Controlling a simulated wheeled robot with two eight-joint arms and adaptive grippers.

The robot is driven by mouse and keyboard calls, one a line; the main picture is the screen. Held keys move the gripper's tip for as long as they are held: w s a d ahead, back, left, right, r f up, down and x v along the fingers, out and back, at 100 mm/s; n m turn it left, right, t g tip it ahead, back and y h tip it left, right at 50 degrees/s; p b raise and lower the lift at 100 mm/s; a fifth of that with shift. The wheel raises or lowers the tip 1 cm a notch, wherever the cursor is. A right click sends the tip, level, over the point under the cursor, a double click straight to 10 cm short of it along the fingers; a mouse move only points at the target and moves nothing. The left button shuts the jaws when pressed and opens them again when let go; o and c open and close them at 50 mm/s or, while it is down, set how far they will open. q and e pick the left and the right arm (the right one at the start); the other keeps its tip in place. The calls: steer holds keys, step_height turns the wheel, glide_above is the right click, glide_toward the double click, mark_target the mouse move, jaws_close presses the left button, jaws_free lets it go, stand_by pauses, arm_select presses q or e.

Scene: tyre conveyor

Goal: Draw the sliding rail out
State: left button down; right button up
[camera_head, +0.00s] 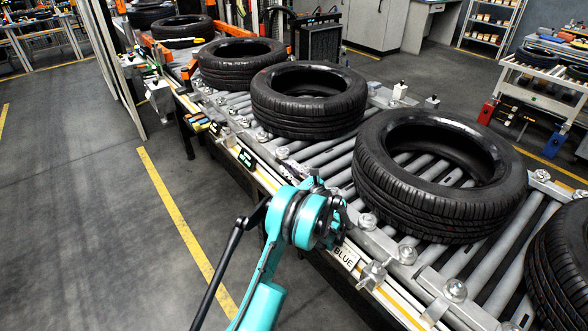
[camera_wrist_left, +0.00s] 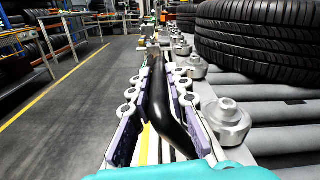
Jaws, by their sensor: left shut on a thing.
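The bar seems to be part of the sliding rail along the conveyor's side. Its far end is hard to make out. My right gripper is not in view.
Several black tyres lie flat on the rollers, the closest whole one (camera_head: 440,180) just right of my gripper. Metal knobs (camera_head: 455,290) stand along the conveyor edge. The grey floor (camera_head: 90,220) to the left is clear, with a yellow line (camera_head: 180,220).

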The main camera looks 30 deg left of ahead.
arm_select(q)
steer(key=shift+s+a, duration=0.1)
steer(key=shift+s, duration=0.25)
steer(key=c, duration=1.5)
jaws_free()
steer(key=v, duration=1.2)
steer(key=shift+w, duration=0.1)
